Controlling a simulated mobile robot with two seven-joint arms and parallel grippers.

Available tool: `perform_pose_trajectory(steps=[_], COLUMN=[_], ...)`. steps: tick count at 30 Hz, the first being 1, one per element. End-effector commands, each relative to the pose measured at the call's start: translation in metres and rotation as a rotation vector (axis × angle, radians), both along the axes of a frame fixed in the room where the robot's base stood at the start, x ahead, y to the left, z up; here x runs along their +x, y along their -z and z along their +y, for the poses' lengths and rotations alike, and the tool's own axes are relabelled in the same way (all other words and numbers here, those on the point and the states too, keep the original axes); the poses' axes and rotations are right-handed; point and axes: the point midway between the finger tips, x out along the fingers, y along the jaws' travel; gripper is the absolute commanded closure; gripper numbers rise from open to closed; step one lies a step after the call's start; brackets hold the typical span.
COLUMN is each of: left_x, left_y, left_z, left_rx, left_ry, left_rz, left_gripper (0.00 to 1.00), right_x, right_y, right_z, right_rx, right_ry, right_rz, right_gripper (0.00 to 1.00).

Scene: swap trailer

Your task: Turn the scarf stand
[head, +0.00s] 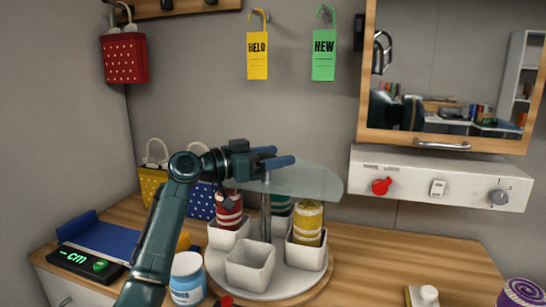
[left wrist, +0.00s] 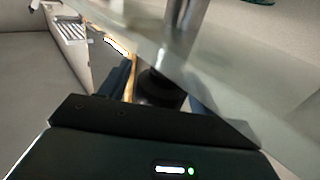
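The scarf stand is a round turntable (head: 265,292) with several white cups around a central metal post (head: 266,215), under a translucent panel (head: 310,182). A red striped rolled scarf (head: 229,210) is in the left cup, a yellow one (head: 307,224) in the right cup, a green one (head: 280,206) behind. The front cup (head: 249,265) looks empty. My left gripper (head: 282,158) is at the panel's upper left, its two fingers apart. In the left wrist view, the post (left wrist: 185,40) and panel (left wrist: 240,90) are close ahead; contact is unclear. My right gripper is out of view.
Dotted bags (head: 153,188) stand behind my arm. A mirror cabinet (head: 445,70) and control panel (head: 440,180) are on the wall. The counter right of the stand (head: 390,258) has free room.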

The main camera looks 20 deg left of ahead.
Motion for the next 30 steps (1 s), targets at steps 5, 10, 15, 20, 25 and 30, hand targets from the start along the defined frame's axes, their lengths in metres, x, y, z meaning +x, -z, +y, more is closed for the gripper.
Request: perform_pose_trajectory(steps=[5,10,15,20,25,30], left_x=[0.0,-0.006,-0.028,-0.053,-0.074,-0.086], left_y=[0.001,0.002,0.003,0.003,0.002,0.001], left_z=[0.0,0.008,0.032,0.059,0.082,0.094], left_rx=[0.001,0.001,0.004,0.005,0.004,0.001], left_ry=[0.0,-0.002,-0.004,-0.004,-0.002,-0.001], left_rz=[0.001,0.0,0.0,0.0,0.001,0.001], left_gripper=[0.37,0.37,0.37,0.37,0.37,0.37], right_x=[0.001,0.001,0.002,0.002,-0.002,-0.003], right_y=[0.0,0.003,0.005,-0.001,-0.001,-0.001], right_z=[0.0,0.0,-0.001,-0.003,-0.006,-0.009], right_rx=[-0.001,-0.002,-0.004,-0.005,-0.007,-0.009], right_ry=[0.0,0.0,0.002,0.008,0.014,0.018], right_rz=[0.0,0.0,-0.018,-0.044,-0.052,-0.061], right_gripper=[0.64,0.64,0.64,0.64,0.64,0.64])
